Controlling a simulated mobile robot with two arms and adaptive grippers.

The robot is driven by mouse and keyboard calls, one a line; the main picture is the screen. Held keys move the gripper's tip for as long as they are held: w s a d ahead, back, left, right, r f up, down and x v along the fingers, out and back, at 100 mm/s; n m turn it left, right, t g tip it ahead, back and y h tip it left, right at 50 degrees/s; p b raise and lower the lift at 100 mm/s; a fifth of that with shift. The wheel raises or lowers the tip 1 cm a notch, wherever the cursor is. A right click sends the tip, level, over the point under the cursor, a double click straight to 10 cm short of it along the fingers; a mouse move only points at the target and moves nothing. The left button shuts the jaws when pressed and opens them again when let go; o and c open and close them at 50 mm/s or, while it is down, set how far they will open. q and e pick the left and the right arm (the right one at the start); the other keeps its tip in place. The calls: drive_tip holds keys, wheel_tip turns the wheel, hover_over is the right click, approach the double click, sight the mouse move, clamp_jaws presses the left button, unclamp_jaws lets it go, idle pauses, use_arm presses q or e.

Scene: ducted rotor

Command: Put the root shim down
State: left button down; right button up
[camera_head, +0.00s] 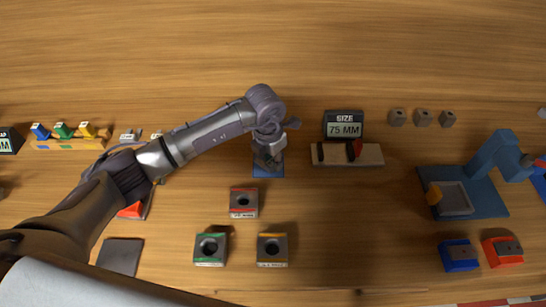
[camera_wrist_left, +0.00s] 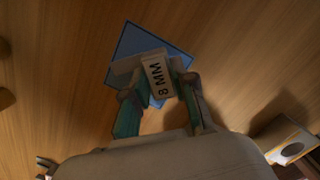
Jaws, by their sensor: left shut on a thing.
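In the left wrist view, my left gripper (camera_wrist_left: 158,100) is shut on a pale shim (camera_wrist_left: 158,79) marked "8 MM". The shim is over a blue square pad (camera_wrist_left: 176,39); whether it touches the pad cannot be told. In the head view, my left gripper (camera_head: 268,161) points down at the blue pad (camera_head: 268,173) near the middle of the bench, and the shim is mostly hidden by the gripper. My right gripper is not in view.
Three square blocks with holes stand in front of the pad: red-marked (camera_head: 244,203), green-marked (camera_head: 210,249) and yellow-marked (camera_head: 272,250). A "SIZE 75 MM" sign (camera_head: 343,125) stands behind a wooden gauge (camera_head: 368,156) to the right. A blue fixture (camera_head: 484,197) is farther right.

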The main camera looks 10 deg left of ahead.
use_arm(q)
drive_tip(key=shift+f, duration=0.25)
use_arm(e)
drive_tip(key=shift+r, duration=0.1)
use_arm(q)
drive_tip(key=shift+f, duration=0.1)
drive_tip(key=shift+f, duration=0.15)
drive_tip(key=c, duration=1)
unclamp_jaws()
drive_tip(key=shift+o, duration=0.3)
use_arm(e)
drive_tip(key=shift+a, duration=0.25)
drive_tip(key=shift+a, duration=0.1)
